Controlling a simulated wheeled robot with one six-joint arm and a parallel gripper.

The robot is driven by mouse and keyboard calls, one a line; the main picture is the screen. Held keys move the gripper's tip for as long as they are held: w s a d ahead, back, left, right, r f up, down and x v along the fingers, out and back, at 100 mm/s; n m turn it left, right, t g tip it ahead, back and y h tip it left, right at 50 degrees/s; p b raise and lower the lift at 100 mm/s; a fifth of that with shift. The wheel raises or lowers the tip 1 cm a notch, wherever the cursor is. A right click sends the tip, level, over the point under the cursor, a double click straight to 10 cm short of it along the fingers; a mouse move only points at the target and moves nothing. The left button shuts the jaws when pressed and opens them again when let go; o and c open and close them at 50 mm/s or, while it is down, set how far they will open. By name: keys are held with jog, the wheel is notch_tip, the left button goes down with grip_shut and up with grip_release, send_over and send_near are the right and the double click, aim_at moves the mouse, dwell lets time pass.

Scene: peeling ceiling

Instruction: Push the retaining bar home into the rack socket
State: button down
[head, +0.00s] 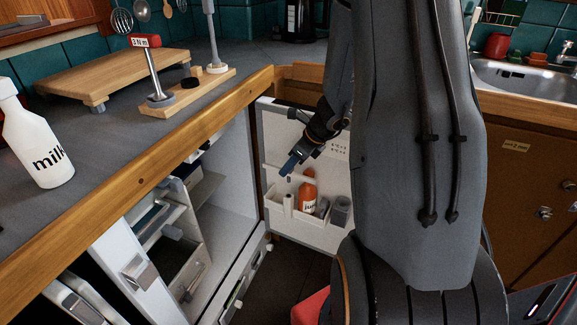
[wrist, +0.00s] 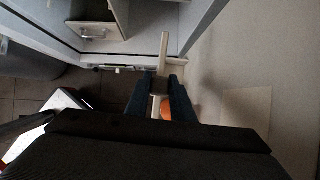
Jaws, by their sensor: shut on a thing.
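My gripper (wrist: 160,84) is shut on the pale retaining bar (wrist: 164,52), which sticks out beyond the two dark blue fingers in the wrist view. In the head view my gripper (head: 290,167) is in front of the open white door, just above the door rack (head: 272,208). An orange juice bottle (head: 307,190) stands in the rack just below and right of the fingers. The bottle also shows between the fingers in the wrist view (wrist: 166,109). The bar is hard to make out in the head view. I cannot tell which part is the socket, or whether the bar touches it.
A grey container (head: 341,211) stands in the rack right of the bottle. The open cabinet (head: 232,190) with shelves and drawers is to the left. A milk bottle (head: 35,140) and a wooden stand with a hammer-like tool (head: 150,70) are on the counter. My arm hides the right part of the door.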

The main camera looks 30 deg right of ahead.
aim_at(291, 176)
jog(key=shift+f+b, duration=2.3)
jog(key=shift+f, duration=0.25)
jog(key=shift+f+b, duration=0.65)
jog(key=shift+f, duration=0.05)
jog(key=shift+f+b, duration=0.45)
jog(key=shift+f, duration=0.05)
jog(key=shift+f+b, duration=0.3)
jog(key=shift+b, duration=0.05)
jog(key=shift+f+b, duration=0.3)
jog(key=shift+f, duration=0.05)
jog(key=shift+f, duration=0.25)
jog(key=c, duration=1.5)
grip_release()
jog(key=shift+o, duration=0.2)
jog(key=shift+r, duration=0.15)
